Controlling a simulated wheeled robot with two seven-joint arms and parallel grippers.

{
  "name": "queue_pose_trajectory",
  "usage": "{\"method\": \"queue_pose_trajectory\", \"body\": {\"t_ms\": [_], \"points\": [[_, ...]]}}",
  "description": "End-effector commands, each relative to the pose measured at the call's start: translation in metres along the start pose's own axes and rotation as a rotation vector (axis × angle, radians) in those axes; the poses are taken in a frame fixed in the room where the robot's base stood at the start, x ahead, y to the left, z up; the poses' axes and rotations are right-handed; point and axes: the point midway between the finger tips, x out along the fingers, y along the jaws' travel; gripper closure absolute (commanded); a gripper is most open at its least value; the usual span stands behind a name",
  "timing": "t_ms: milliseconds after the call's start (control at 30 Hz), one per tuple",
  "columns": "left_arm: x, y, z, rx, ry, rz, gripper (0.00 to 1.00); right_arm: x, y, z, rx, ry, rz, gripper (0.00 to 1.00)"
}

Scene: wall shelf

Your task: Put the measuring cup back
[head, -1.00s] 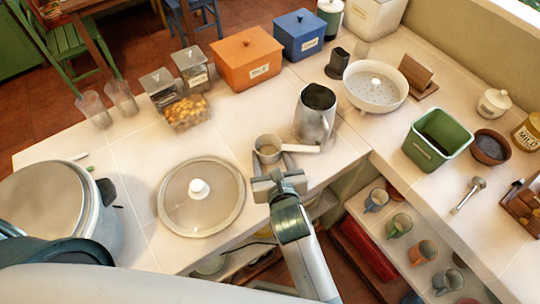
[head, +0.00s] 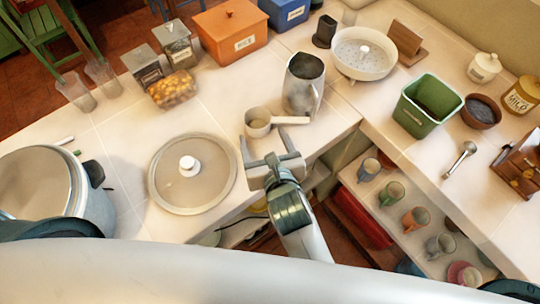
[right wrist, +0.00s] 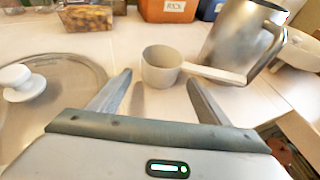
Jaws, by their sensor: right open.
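The measuring cup (head: 258,123) is a small pale grey-beige cup with a straight handle pointing right. It stands upright on the pale tiled counter, near the front edge and in front of the metal pitcher. My right gripper (head: 267,146) is open and empty just in front of the cup. In the right wrist view the cup (right wrist: 161,68) lies just beyond the fingertips, roughly between them, with its handle (right wrist: 215,74) crossing past the right finger's tip. I see no contact with the fingers. My left gripper is not in view.
The metal pitcher (head: 302,85) stands close behind the cup's handle. A round glass lid (head: 206,194) lies to the left, beside a large pot (head: 45,190). A green bin (head: 428,105) stands on the right counter. Mugs (head: 390,195) stand on a lower shelf.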

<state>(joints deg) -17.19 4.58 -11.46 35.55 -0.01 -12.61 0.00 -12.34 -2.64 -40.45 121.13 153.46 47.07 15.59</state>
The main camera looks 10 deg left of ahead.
Motion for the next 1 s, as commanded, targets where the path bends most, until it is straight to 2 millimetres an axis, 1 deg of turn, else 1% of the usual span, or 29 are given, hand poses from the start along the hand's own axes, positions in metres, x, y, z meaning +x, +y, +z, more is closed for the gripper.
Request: {"method": "queue_pose_trajectory", "body": {"t_ms": [33,200,400,600,1000], "points": [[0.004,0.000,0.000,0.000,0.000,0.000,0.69,-0.009,0.000,-0.003,0.000,0.000,0.001,0.29],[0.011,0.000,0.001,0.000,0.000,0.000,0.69,-0.040,0.000,-0.002,0.001,0.000,0.001,0.29],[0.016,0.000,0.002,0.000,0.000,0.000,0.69,-0.066,0.000,-0.001,0.001,0.000,0.000,0.29],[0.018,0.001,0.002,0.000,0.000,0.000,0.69,-0.075,0.000,0.000,0.001,0.000,-0.001,0.29],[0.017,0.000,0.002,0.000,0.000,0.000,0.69,-0.075,0.000,0.000,0.001,0.000,-0.001,0.29]]}}
